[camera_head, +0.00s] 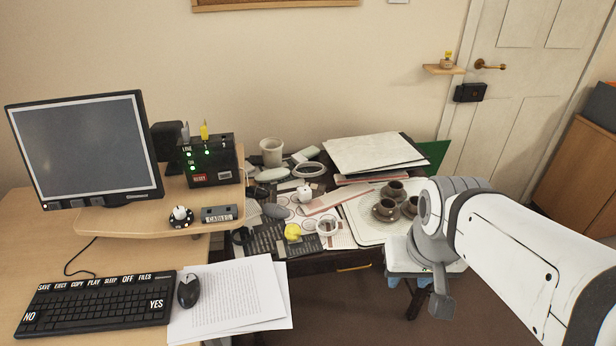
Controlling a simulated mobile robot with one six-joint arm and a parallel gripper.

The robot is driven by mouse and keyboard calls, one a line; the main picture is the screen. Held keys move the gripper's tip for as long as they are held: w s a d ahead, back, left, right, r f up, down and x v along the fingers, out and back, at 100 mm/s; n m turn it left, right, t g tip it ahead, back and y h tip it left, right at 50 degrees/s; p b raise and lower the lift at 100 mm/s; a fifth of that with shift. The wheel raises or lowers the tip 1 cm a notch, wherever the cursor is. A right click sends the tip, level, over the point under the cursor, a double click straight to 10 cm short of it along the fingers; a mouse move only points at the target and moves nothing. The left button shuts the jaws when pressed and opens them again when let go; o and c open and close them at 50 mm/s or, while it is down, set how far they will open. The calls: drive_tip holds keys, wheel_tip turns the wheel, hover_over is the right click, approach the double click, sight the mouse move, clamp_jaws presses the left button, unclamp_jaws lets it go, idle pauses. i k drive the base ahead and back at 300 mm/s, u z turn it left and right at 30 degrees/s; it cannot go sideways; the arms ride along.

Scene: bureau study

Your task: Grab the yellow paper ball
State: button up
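The yellow paper ball (292,232) is a small crumpled ball. It lies near the front edge of the cluttered dark table (320,263), left of a white ring-shaped roll. My white arm reaches in from the right and ends in view in a grey joint with a short grey part pointing down. This part is well to the right of the ball and apart from it. I make out no gripper fingers in this view.
Brown cups on saucers (385,210) stand on a pale tray right of the ball. A desk with a monitor (85,150), keyboard (95,302) and black box (208,160) fills the left. A stool-like object is partly hidden by my arm.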

sight(293, 232)
drive_tip(key=u, duration=0.05)
drive_tip(key=i, duration=1)
drive_tip(key=z, duration=0.05)
